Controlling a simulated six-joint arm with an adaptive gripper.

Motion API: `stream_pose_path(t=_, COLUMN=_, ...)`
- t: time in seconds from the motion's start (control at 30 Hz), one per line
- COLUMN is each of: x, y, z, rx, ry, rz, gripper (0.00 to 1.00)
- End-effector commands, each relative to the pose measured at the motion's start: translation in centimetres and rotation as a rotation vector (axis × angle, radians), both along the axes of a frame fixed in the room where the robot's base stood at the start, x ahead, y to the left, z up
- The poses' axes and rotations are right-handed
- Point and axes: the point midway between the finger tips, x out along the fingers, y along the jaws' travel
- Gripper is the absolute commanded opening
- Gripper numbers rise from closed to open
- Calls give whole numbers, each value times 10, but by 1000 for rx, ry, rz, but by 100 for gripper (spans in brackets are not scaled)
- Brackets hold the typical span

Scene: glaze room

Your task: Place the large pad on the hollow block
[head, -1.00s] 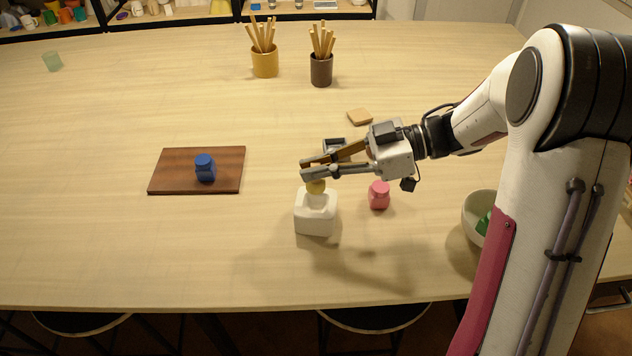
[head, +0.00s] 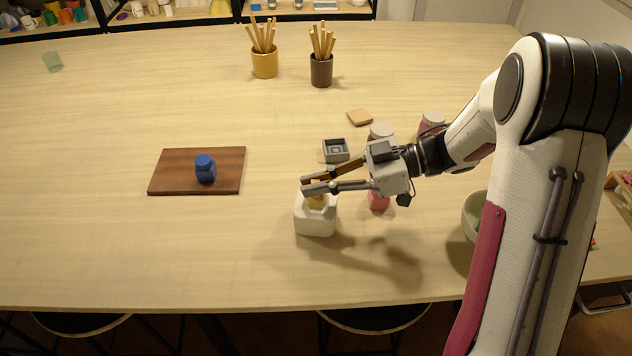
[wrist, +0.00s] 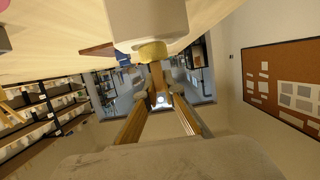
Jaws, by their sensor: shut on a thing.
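The white block (head: 315,224), which looks like the hollow block, stands on the table with an opening in its top. My gripper (head: 306,186) is above it, shut on a yellow rounded pad (head: 315,202), apparently the large pad. The pad sits low at the block's opening; I cannot tell whether it rests on the block. In the wrist view the yellow pad (wrist: 153,51) shows against the white block (wrist: 150,22). The fingers hide part of the opening and the pad's top.
A pink jar (head: 378,201) stands close to the block's right, partly under my gripper. A grey box (head: 336,151) and a tan square (head: 360,118) lie behind. The front table is clear.

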Motion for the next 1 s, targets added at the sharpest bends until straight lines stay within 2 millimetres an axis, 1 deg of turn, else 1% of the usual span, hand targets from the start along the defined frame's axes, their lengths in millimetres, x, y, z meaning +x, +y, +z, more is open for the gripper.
stream_pose_path(t=0.37, x=0, y=0, z=-3, rx=0, ry=0, rz=0, gripper=0)
stream_pose_path(t=0.4, x=0, y=0, z=-3, rx=0, ry=0, rz=0, gripper=11)
stream_pose_path(t=0.47, x=0, y=0, z=-3, rx=0, ry=-1, rz=0, gripper=25)
stream_pose_path(t=0.83, x=0, y=0, z=-3, rx=0, ry=0, rz=0, gripper=25)
stream_pose_path(t=1.0, x=0, y=-2, z=1, rx=-1, ry=0, rz=-1, gripper=25)
